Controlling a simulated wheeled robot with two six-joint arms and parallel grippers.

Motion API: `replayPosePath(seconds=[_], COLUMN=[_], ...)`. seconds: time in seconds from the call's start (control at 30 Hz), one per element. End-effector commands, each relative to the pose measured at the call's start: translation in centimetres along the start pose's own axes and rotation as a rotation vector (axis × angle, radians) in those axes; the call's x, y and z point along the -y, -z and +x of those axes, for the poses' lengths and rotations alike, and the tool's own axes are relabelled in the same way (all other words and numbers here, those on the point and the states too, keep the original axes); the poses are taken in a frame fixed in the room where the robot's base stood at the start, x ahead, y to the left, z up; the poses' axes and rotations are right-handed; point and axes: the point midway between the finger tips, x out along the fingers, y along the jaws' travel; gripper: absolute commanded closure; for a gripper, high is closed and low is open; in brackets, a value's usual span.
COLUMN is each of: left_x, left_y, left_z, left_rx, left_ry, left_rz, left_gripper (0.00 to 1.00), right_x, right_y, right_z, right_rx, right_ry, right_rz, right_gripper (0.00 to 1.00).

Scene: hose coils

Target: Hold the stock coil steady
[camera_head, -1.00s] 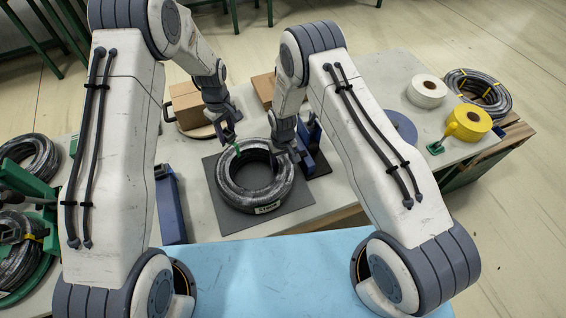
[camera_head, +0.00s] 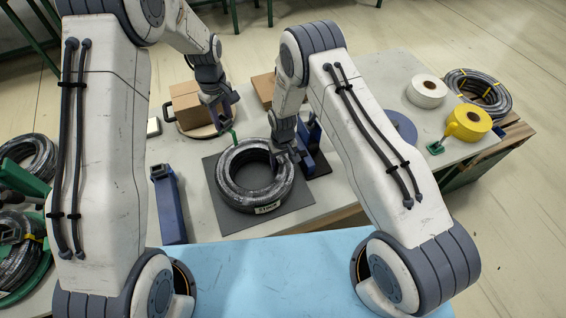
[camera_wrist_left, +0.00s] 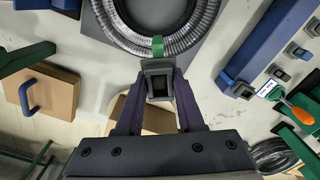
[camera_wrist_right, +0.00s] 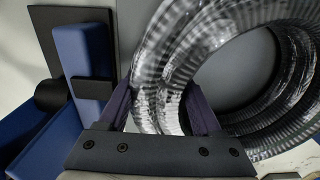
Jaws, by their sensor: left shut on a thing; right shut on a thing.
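The stock coil (camera_head: 236,196), a black ribbed hose ring with a white label, lies flat on a dark square mat (camera_head: 236,226). My right gripper (camera_head: 286,155) is shut on the coil's right side; the right wrist view shows the ribbed hose (camera_wrist_right: 155,95) between its fingers. My left gripper (camera_head: 220,110) is above and beyond the coil's far edge, shut on a small dark block (camera_wrist_left: 159,84). A green strap (camera_wrist_left: 158,47) runs from this block to the coil's rim. Whether the strap passes around the hose is hidden.
A blue holder (camera_head: 313,143) stands close beside my right gripper. A long blue box (camera_head: 169,205) is left of the mat. Cardboard boxes (camera_head: 186,104) stand behind. White (camera_head: 426,91) and yellow (camera_head: 468,123) rolls and another coil (camera_head: 480,90) are at the right.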

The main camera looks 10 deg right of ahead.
Motion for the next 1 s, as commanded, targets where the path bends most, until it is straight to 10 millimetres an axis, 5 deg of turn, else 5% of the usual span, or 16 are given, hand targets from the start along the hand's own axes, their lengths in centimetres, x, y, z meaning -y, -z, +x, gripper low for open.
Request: replayPosePath(seconds=[0.33,1.0], left_x=[-0.1,-0.1], left_y=[0.0,0.1], left_z=[-0.5,-5.9], left_rx=[-0.001,-0.002], left_ry=[-0.002,-0.002], left_rz=[0.0,0.0], left_gripper=[1.0,1.0], right_x=[0.0,0.0], right_y=[0.0,0.0], right_z=[-0.1,-0.1], right_rx=[0.0,0.0], right_ry=[0.0,0.0], right_rz=[-0.002,-0.002], right_gripper=[1.0,1.0])
